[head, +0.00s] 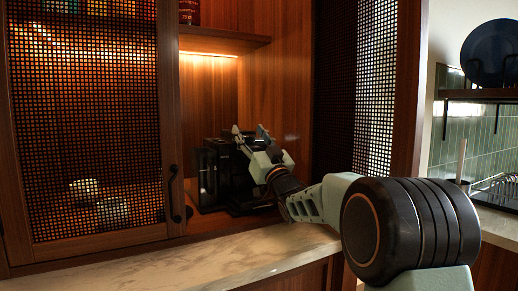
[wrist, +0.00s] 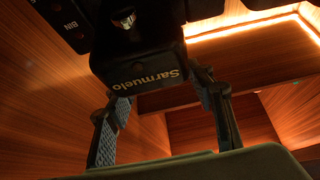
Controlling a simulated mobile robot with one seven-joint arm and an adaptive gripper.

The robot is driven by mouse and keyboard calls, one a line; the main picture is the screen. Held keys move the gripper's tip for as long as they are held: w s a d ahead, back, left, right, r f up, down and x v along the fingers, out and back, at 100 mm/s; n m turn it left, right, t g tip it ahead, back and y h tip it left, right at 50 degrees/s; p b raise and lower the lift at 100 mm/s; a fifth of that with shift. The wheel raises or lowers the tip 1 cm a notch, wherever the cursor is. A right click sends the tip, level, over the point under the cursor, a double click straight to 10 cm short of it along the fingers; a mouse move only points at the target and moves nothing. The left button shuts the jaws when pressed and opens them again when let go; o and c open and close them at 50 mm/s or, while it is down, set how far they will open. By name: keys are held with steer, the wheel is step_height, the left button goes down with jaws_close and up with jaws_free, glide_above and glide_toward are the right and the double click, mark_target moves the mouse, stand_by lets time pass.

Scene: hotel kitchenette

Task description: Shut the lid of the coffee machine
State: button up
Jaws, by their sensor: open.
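The black coffee machine (head: 210,172) stands inside the wooden cabinet, partly hidden behind my gripper and arm. In the wrist view the machine (wrist: 135,65) fills the top, upside down, with the name "Sarmuelo" on its dark front part. I cannot tell clearly which part is the lid or how far it is raised. My gripper (head: 249,133) is at the upper right of the machine in the head view. In the wrist view my gripper (wrist: 160,90) is open and empty, its two fingers spread at either side of the lettered part. Contact cannot be told.
A mesh cabinet door (head: 85,120) with a dark handle stands left of the opening, and another mesh panel (head: 355,85) is at right. A wooden shelf (head: 222,40) hangs above the machine. The marble counter (head: 190,258) in front is clear. A dish rack (head: 497,192) is far right.

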steer(key=v, duration=1.1)
